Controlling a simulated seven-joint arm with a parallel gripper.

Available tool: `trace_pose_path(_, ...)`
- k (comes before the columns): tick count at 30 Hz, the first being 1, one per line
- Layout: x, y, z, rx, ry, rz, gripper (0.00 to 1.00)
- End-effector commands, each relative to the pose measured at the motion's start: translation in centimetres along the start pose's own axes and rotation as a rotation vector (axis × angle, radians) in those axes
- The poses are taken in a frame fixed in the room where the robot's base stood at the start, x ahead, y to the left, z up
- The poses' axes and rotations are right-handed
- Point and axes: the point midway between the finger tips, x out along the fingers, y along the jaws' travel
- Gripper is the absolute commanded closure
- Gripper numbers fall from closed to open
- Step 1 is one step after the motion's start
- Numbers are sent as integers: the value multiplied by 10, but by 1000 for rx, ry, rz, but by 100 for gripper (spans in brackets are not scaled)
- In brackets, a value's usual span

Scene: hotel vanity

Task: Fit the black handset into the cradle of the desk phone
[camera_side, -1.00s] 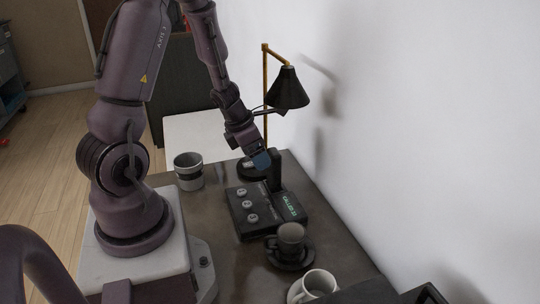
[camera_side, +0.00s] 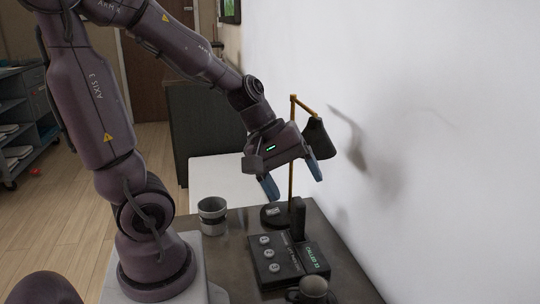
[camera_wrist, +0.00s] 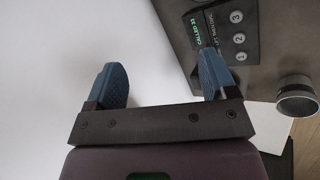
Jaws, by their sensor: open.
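The black handset (camera_side: 298,217) stands upright at the back end of the desk phone (camera_side: 283,262). Its lower end meets the phone body, and the cradle itself is hidden from this side. The phone has round keys and a lit display, which also show on the phone in the wrist view (camera_wrist: 222,32). My gripper (camera_side: 292,178) is open and empty, above the handset and apart from it. Its blue fingers (camera_wrist: 162,75) are spread wide in the wrist view, with nothing between them.
A lamp (camera_side: 292,150) with a brass pole stands behind the phone, its dark shade close beside my gripper. A grey cup (camera_side: 212,217) stands left of the phone. The white wall (camera_side: 420,150) bounds the right side.

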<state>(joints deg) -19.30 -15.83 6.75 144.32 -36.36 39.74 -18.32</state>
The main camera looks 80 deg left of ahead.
Motion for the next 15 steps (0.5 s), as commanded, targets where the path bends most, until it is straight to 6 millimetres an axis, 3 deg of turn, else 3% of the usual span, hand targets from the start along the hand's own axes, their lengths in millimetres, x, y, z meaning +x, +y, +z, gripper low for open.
trace_pose_path(1, -14, 9, 21, 253, 9, -11, 22)
trace_pose_path(3, -31, 12, 42, 567, 32, -51, 22)
trace_pose_path(6, -53, 11, 60, 919, 87, -106, 22)
trace_pose_path(10, -72, 9, 68, 1188, 156, -162, 22)
trace_pose_path(15, -80, 8, 70, 1293, 188, -192, 22)
